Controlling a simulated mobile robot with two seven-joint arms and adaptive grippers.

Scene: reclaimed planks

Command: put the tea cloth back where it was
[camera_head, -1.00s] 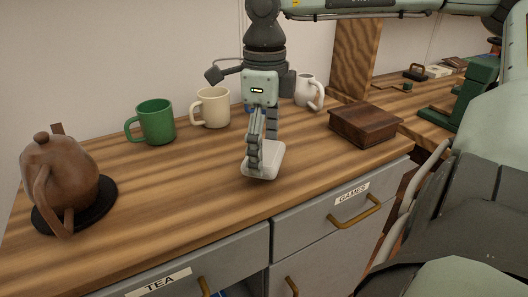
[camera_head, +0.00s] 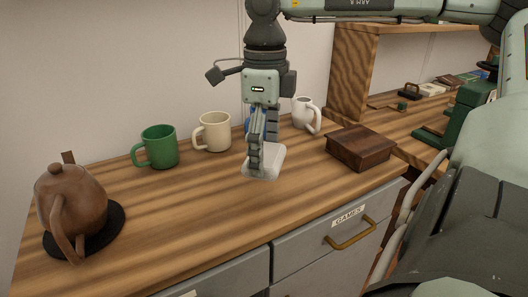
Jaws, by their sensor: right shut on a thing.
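A pale, rounded folded slab (camera_head: 264,163), which looks like the tea cloth, is in the jaws of my right gripper (camera_head: 257,150). The gripper points down and is shut on it, and its fingers hide the slab's left part. The slab is over the middle of the plank counter (camera_head: 185,205), right of the cream mug and left of the brown box. I cannot tell whether it touches the wood. My left gripper is not in view.
A brown teapot (camera_head: 72,205) stands on a black round mat (camera_head: 112,222) at left. A green mug (camera_head: 159,147), cream mug (camera_head: 213,132) and white mug (camera_head: 303,112) line the back. A brown box (camera_head: 361,147) is at right. A drawer label (camera_head: 348,216) reads GAMES.

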